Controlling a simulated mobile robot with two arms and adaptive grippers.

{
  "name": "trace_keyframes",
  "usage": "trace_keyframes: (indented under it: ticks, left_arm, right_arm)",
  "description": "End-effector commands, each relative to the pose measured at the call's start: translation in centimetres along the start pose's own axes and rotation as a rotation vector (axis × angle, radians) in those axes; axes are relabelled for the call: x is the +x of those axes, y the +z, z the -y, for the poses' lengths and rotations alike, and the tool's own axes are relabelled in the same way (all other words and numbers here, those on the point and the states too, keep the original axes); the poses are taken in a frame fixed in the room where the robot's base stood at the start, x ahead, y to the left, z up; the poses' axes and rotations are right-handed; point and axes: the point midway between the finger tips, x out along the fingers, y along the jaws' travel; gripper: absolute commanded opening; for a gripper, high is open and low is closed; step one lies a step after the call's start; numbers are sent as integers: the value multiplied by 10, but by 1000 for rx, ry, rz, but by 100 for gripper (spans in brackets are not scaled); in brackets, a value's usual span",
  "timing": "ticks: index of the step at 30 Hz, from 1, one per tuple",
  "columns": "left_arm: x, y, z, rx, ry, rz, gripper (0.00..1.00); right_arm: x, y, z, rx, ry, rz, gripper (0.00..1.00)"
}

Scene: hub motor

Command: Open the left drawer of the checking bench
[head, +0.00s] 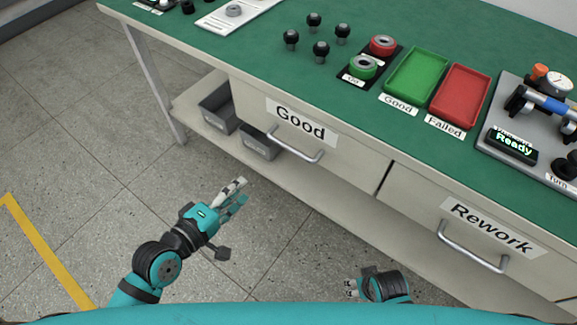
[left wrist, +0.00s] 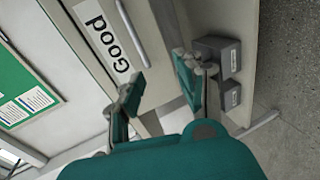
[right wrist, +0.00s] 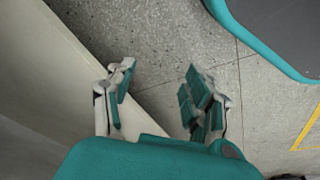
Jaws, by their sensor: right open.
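The left drawer (head: 258,108) of the checking bench, labelled "Good", is shut, with its front in line with the bench. Its grey bar handle (head: 295,146) is below the label. The drawer also shows in the left wrist view, with its label (left wrist: 107,37) and handle (left wrist: 133,34) beyond my fingers. My left gripper (head: 239,191) is open and empty, in front of and below the handle and apart from it. Its spread fingers show in the left wrist view (left wrist: 160,76). My right gripper (head: 350,289) is low at the bottom, open and empty in the right wrist view (right wrist: 158,76).
The right drawer (head: 450,215), labelled "Rework", is shut. Grey bins (head: 258,147) stand on the lower shelf at the left. The green top (head: 230,50) holds a green tray (head: 416,75), a red tray (head: 460,95), buttons, knobs and a gauge fixture. Floor before the bench is clear.

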Motion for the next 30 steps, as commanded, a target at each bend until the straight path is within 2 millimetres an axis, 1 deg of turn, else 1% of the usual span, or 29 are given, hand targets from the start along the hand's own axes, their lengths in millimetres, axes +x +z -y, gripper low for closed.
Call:
trace_keyframes:
  ticks: [1, 4, 8, 11, 17, 24, 27, 30]
  left_arm:
    - [-1, 7, -5, -27, 34, 19, 36]
    - [-5, 14, -23, -65, 72, 40, 36]
    - [4, 15, -32, -79, 86, 44, 36]
    - [20, 16, -34, -78, 86, 44, 36]
    - [64, 17, -36, -76, 85, 43, 36]
    - [116, 20, -40, -74, 83, 44, 36]
    - [135, 20, -41, -75, 82, 44, 36]
    - [149, 21, -42, -74, 82, 43, 36]
  right_arm:
    - [6, -1, 0, 1, 1, -6, 53]
    - [0, -5, 0, 1, 1, -9, 53]
    - [-6, -7, -1, 2, 2, -10, 53]
    - [-10, -10, -1, 2, 2, -14, 53]
    - [-24, -16, -2, 4, 4, -24, 53]
    - [-50, -25, -3, 6, 6, -39, 53]
    - [-62, -28, -4, 7, 7, -45, 53]
    - [-72, -30, -4, 8, 8, -50, 53]
